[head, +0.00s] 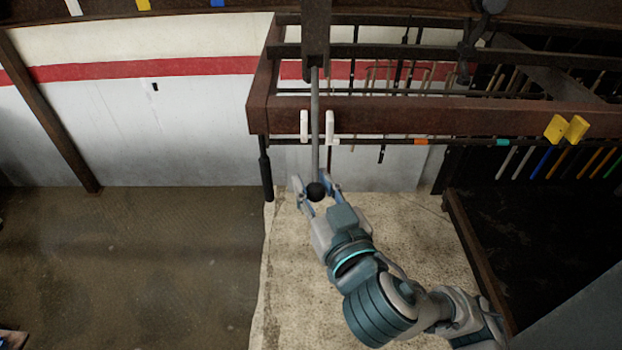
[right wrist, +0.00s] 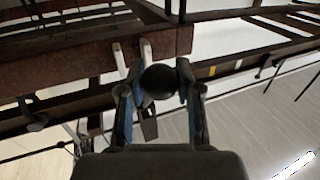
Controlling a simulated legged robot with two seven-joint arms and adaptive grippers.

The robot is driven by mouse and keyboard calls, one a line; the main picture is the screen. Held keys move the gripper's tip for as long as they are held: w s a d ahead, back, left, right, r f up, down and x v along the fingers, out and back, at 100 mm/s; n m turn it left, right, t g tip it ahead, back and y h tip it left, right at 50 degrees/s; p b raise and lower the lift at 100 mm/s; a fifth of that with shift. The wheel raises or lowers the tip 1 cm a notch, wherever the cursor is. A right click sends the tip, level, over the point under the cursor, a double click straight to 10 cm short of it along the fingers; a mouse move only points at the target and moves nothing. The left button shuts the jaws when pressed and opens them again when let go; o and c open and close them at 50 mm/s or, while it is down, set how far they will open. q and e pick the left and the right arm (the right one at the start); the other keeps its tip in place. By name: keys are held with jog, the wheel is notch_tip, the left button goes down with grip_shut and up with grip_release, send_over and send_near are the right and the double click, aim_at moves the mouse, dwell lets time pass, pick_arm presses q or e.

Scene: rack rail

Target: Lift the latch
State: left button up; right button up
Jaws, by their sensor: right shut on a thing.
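A thin grey rod (head: 315,115) comes out of a dark metal block (head: 316,40) at the top of the head view. It ends in a black ball knob (head: 316,191), which also shows in the right wrist view (right wrist: 159,82). My right gripper (head: 316,188) has its fingers on both sides of the knob and is shut on it. In the right wrist view the blue-padded fingers (right wrist: 160,95) flank the knob. Two white upright pegs (head: 304,126) (head: 329,128) stand on the brown rail, one on each side of the rod. I see no part labelled as a latch. My left gripper is out of view.
A brown rack rail (head: 420,117) runs across behind the knob, with several coloured-handled tools hanging below it. A dark bin (head: 530,240) lies to the right.

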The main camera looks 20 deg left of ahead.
jog(key=shift+s+d+r+p, duration=0.15)
jog(key=shift+s+r+p, duration=0.15)
jog(key=shift+r, duration=0.2)
jog(key=shift+s+d+r+p, duration=0.25)
jog(key=shift+s+r+p, duration=0.15)
jog(key=shift+s+r, duration=0.1)
jog(key=shift+s+d+r+p, duration=0.25)
jog(key=shift+s+r+p, duration=0.1)
jog(key=shift+s+r, duration=0.15)
jog(key=shift+s+d+r+p, duration=0.15)
jog(key=shift+s+r+p, duration=0.2)
jog(key=shift+r+p, duration=0.2)
jog(key=shift+s+d+r+p, duration=0.2)
jog(key=shift+s+r+p, duration=0.1)
jog(key=shift+r+p, duration=0.25)
jog(key=shift+s+d+r+p, duration=0.15)
jog(key=shift+s+r+p, duration=0.25)
jog(key=shift+r, duration=0.3)
jog(key=shift+f, duration=0.1)
jog(key=o, duration=1)
jog(key=shift+w+d, duration=0.1)
jog(key=shift+w, duration=0.05)
jog(key=s+d, duration=0.1)
jog(key=s, duration=0.1)
jog(key=s+d, duration=0.1)
jog(key=s, duration=0.1)
jog(key=s+d, duration=0.1)
jog(key=s, duration=0.1)
jog(key=shift+s, duration=0.25)
